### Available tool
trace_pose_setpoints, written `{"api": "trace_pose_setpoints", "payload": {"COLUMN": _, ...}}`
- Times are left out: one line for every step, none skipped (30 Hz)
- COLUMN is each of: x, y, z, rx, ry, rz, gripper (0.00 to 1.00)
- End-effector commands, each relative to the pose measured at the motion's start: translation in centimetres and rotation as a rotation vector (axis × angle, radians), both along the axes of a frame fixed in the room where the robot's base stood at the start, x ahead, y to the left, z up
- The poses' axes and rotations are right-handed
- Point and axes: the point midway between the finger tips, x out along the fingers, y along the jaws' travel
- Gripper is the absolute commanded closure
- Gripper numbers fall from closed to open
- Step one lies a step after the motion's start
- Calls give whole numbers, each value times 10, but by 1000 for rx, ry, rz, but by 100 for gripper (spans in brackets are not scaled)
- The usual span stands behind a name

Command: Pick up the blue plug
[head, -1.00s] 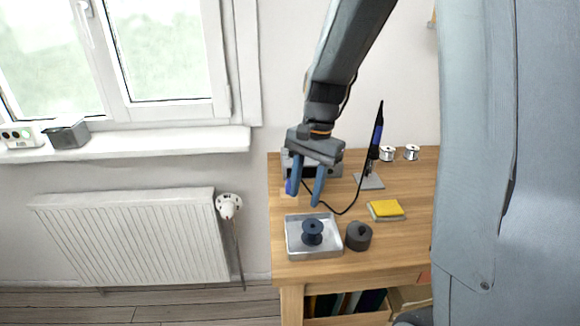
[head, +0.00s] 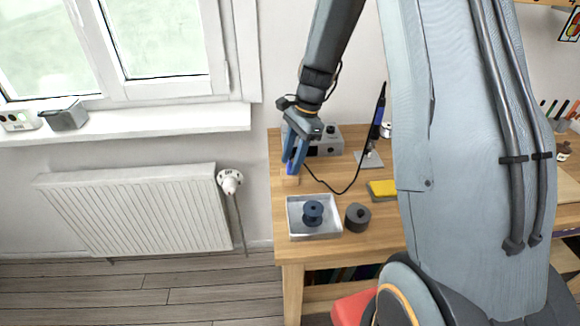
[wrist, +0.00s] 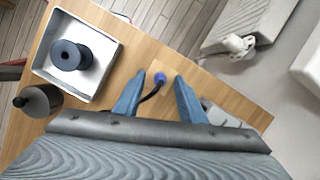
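My gripper (head: 291,167) is open and points down over the table's back left corner in the head view. There the fingers largely cover the plug, leaving a patch of blue-violet by the tips. I cannot tell whether the fingers are level with the plug or above it.
A metal tray (head: 292,222) holds a dark blue spool (head: 313,211). A grey station (head: 328,142) is behind, right of my gripper. The black cable runs right to a soldering iron (head: 379,112).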

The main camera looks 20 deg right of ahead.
Motion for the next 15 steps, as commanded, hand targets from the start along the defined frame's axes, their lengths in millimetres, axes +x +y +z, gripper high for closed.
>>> {"api": "trace_pose_setpoints", "payload": {"x": 0, "y": 1, "z": -2, "rx": 0, "ry": 1, "rz": 1, "gripper": 63}}
{"api": "trace_pose_setpoints", "payload": {"x": 0, "y": 2, "z": -3, "rx": 0, "ry": 0, "rz": 1, "gripper": 63}}
{"api": "trace_pose_setpoints", "payload": {"x": 0, "y": 2, "z": -3, "rx": 0, "ry": -1, "rz": 2, "gripper": 63}}
{"api": "trace_pose_setpoints", "payload": {"x": 0, "y": 2, "z": -4, "rx": 0, "ry": -1, "rz": 2, "gripper": 63}}
{"api": "trace_pose_setpoints", "payload": {"x": 0, "y": 2, "z": -4, "rx": 0, "ry": -1, "rz": 3, "gripper": 63}}
{"api": "trace_pose_setpoints", "payload": {"x": 0, "y": 2, "z": -4, "rx": 0, "ry": -1, "rz": 3, "gripper": 63}}
{"api": "trace_pose_setpoints", "payload": {"x": 0, "y": 2, "z": -4, "rx": 0, "ry": -1, "rz": 3, "gripper": 63}}
{"api": "trace_pose_setpoints", "payload": {"x": 0, "y": 2, "z": -4, "rx": 0, "ry": -1, "rz": 3, "gripper": 63}}
{"api": "trace_pose_setpoints", "payload": {"x": 0, "y": 2, "z": -4, "rx": 0, "ry": -1, "rz": 4, "gripper": 68}}
{"api": "trace_pose_setpoints", "payload": {"x": 0, "y": 2, "z": -4, "rx": 0, "ry": -1, "rz": 4, "gripper": 73}}
{"api": "trace_pose_setpoints", "payload": {"x": 0, "y": 2, "z": -3, "rx": 0, "ry": -1, "rz": 4, "gripper": 78}}
{"api": "trace_pose_setpoints", "payload": {"x": 0, "y": 2, "z": -3, "rx": 0, "ry": -1, "rz": 4, "gripper": 85}}
{"api": "trace_pose_setpoints", "payload": {"x": 0, "y": 3, "z": -3, "rx": 0, "ry": -1, "rz": 4, "gripper": 90}}
{"api": "trace_pose_setpoints", "payload": {"x": 0, "y": 3, "z": -3, "rx": 0, "ry": -1, "rz": 4, "gripper": 95}}
{"api": "trace_pose_setpoints", "payload": {"x": 0, "y": 3, "z": -3, "rx": 0, "ry": -1, "rz": 4, "gripper": 100}}
